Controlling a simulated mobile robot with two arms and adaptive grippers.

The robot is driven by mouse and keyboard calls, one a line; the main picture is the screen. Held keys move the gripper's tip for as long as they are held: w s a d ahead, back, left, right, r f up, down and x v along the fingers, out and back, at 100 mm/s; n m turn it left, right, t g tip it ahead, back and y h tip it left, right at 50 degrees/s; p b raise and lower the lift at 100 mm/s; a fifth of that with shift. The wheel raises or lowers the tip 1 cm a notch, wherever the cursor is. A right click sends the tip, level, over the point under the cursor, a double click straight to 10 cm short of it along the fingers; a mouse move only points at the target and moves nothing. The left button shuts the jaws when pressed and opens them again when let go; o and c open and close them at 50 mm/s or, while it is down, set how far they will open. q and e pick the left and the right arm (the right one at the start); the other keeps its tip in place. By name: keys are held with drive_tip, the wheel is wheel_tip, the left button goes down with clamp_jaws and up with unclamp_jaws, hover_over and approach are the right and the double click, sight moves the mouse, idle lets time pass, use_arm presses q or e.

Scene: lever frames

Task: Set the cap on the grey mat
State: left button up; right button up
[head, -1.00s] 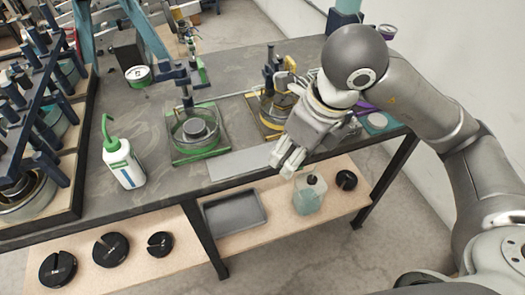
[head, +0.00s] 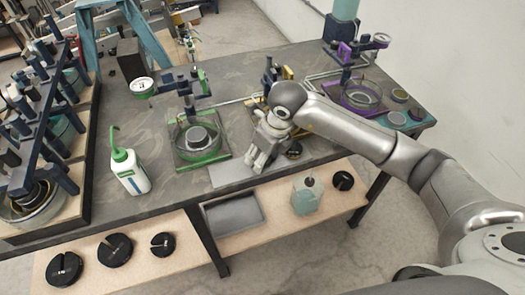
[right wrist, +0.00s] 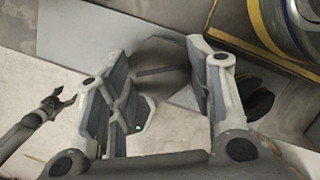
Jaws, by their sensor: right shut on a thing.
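My right gripper (head: 256,163) is over the right part of the flat grey mat (head: 232,171), near the bench's front edge. In the right wrist view, its two fingers (right wrist: 163,95) are on either side of a round grey thing with a dark bar across it, which looks like the cap (right wrist: 160,58). The mat (right wrist: 95,35) shows behind it. I cannot tell whether the cap touches the mat. In the head view the cap is hidden by the gripper. My left gripper (right wrist: 58,106) shows small at the left of the wrist view, its jaws apart and empty.
A black disc (head: 294,150) lies right of the gripper. A white bottle (head: 128,172) stands at the left. A lower shelf (head: 175,245) holds a tray, jug and slotted discs.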

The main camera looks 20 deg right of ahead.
drive_tip(key=shift+f, duration=0.15)
drive_tip(key=shift+f, duration=0.1)
drive_tip(key=shift+f+b, duration=0.15)
drive_tip(key=shift+b, duration=0.15)
drive_tip(key=o, duration=1.2)
